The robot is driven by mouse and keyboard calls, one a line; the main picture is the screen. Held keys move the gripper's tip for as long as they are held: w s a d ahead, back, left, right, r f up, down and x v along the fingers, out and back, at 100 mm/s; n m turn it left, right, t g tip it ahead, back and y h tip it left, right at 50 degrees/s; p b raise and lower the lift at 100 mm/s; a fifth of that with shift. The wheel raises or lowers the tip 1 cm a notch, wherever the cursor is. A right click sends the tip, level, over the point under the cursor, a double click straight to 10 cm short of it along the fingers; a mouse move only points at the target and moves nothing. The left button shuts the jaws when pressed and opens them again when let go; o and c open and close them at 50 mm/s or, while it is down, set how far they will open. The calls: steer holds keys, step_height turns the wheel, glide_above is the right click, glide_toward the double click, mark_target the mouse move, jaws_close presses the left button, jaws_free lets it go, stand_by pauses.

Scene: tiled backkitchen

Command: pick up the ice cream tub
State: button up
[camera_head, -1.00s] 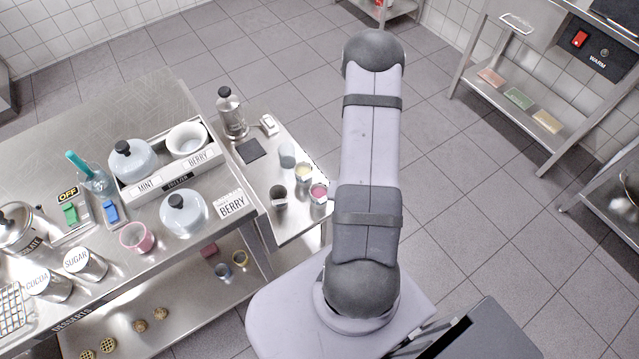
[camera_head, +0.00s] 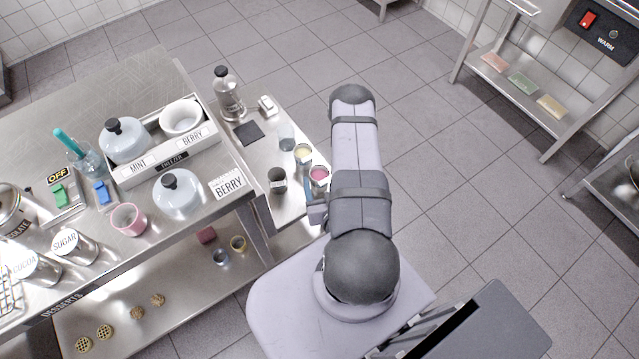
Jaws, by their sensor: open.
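No single thing is marked as the ice cream tub. A freezer tray (camera_head: 178,160) with MINT and BERRY labels stands on the steel counter at left. A pale rounded tub with a dark-knobbed lid (camera_head: 124,142) sits in its MINT side. An open white round vessel (camera_head: 182,118) sits in its BERRY side. A second pale tub with a dark-knobbed lid (camera_head: 177,194) stands in front of the tray, beside a BERRY card (camera_head: 228,184). My gripper cannot be made out; my arm stands right of the counters and hides what is behind it. The tubs are apart from my arm.
A pink cup (camera_head: 128,219), SUGAR jar (camera_head: 73,246) and switches stand on the counter. A shelf unit (camera_head: 524,86) is at right. The floor between is clear.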

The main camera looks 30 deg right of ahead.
mark_target(318, 169)
steer(key=shift+s+a+f, duration=0.1)
steer(key=shift+a+f, duration=0.05)
steer(key=shift+a, duration=0.05)
steer(key=shift+b+x, duration=0.95)
steer(key=shift+x, duration=1.6)
steer(key=shift+s, duration=0.1)
steer(key=c, duration=1.2)
